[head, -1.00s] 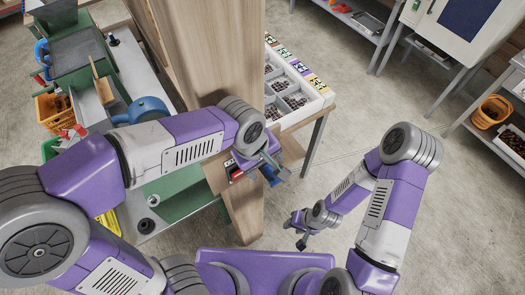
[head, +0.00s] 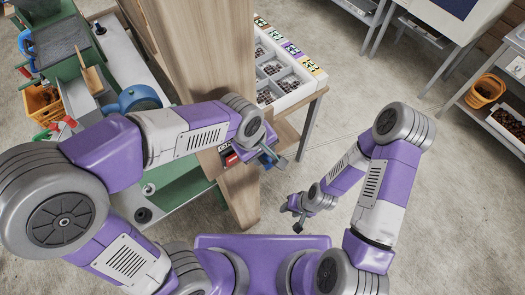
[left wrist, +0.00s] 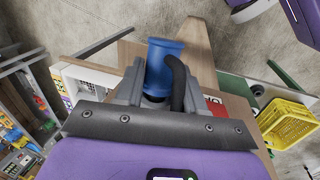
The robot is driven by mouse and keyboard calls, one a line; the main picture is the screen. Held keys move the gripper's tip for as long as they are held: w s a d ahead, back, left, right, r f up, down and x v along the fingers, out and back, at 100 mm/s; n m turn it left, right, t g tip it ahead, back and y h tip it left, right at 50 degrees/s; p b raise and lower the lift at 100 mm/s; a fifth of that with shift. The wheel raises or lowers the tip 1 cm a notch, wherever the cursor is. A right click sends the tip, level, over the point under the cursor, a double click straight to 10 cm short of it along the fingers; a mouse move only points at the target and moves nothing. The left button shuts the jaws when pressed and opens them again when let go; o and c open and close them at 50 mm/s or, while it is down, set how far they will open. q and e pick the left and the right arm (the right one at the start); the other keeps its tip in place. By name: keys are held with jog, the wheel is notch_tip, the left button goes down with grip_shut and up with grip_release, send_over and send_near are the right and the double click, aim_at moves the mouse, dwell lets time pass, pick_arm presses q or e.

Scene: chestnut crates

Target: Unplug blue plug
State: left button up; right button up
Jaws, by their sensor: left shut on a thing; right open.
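My left gripper (head: 271,156) is beside the wooden post, over a small wooden ledge. In the left wrist view its two grey fingers (left wrist: 163,92) are shut on the blue plug (left wrist: 164,62). The plug is a blue cylinder with a wider rim, and a black cable (left wrist: 178,82) curves beside it. In the head view the plug is mostly hidden by the gripper. I cannot tell whether it sits in a socket. A red part (head: 229,157) shows on the ledge to the left of the gripper. My right gripper (head: 296,213) is open and empty, low over bare floor.
The tall wooden post (head: 238,205) stands close by my left gripper. A white divided crate (head: 300,92) of chestnuts is on a table behind it. A green machine (head: 60,55) stands at left. A yellow crate (left wrist: 286,122) shows in the left wrist view.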

pick_arm(q)
jog(key=shift+c, duration=1.1)
jog(key=o, duration=0.4)
grip_shut()
jog(key=shift+s+d, duration=0.35)
jog(key=shift+s, duration=0.15)
grip_release()
grip_shut()
